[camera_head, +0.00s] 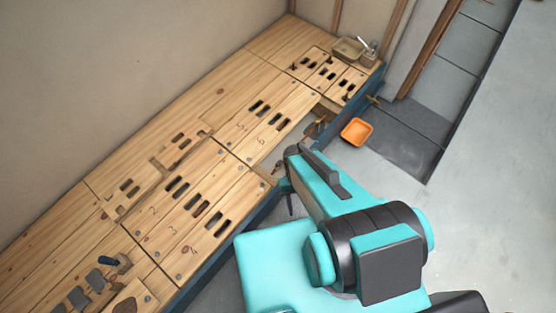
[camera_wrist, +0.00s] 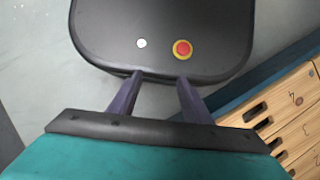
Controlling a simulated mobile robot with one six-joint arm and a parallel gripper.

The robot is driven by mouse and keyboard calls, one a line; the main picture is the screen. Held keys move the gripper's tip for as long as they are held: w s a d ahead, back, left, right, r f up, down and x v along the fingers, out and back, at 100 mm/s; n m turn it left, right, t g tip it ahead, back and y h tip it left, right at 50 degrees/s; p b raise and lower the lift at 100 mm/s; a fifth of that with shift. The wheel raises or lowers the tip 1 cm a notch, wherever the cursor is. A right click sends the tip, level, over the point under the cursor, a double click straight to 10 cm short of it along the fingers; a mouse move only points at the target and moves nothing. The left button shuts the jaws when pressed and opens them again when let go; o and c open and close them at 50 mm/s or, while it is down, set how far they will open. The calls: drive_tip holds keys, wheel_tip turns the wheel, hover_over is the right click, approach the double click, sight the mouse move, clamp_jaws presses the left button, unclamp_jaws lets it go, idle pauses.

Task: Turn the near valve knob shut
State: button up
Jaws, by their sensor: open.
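Two notches in the front edge of the wooden bench (camera_head: 75,215) hold small dark and brass-coloured fittings. The nearer fitting (camera_head: 278,167) is partly covered by my arm, and the farther fitting (camera_head: 318,127) shows more clearly. They are too small for me to tell a valve knob or its turn position. In the wrist view, my gripper (camera_wrist: 159,80) has two dark purple fingers standing apart with nothing between them. In the head view, the end of my arm is beside the bench's front edge, near the closer notch. No knob shows in the wrist view.
The bench has numbered boards with slots and runs along a wall. An orange tray (camera_head: 356,131) lies on the floor beyond my arm. A beige container (camera_head: 348,49) stands at the far end. Floor at right is clear.

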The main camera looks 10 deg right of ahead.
drive_tip(key=shift+o, duration=0.6)
drive_tip(key=shift+w+f+b, duration=0.3)
drive_tip(key=shift+w+b, duration=0.05)
drive_tip(key=shift+b, duration=0.05)
drive_tip(key=n+t+b, duration=0.5)
drive_tip(key=n+b, duration=0.2)
drive_tip(key=b, duration=2.4)
hover_over(278, 162)
wheel_tip(278, 162, down, 6)
drive_tip(key=shift+w+r, duration=0.1)
drive_tip(key=shift+r, duration=0.05)
wheel_tip(278, 162, down, 14)
drive_tip(key=b, duration=0.6)
